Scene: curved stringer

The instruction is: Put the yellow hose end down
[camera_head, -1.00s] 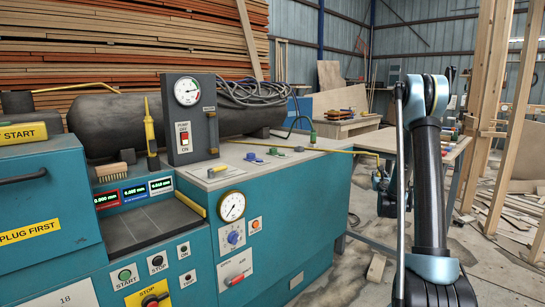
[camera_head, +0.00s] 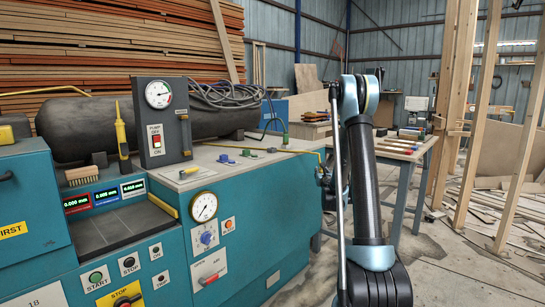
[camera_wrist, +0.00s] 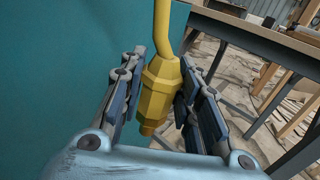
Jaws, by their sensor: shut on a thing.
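My gripper (camera_wrist: 162,100) is shut on the yellow hose end (camera_wrist: 156,90) in the wrist view. The hose end is a faceted yellow fitting that hangs between the two finger pads, with the yellow hose (camera_wrist: 165,25) rising from its top. In the head view my gripper (camera_head: 324,178) is small and mostly hidden behind my arm, beside the right end of the teal machine. The yellow hose (camera_head: 285,151) runs over the machine's pale top toward my gripper. The hose end itself cannot be made out in the head view.
A wooden table (camera_head: 412,156) with several tools stands right of my arm.

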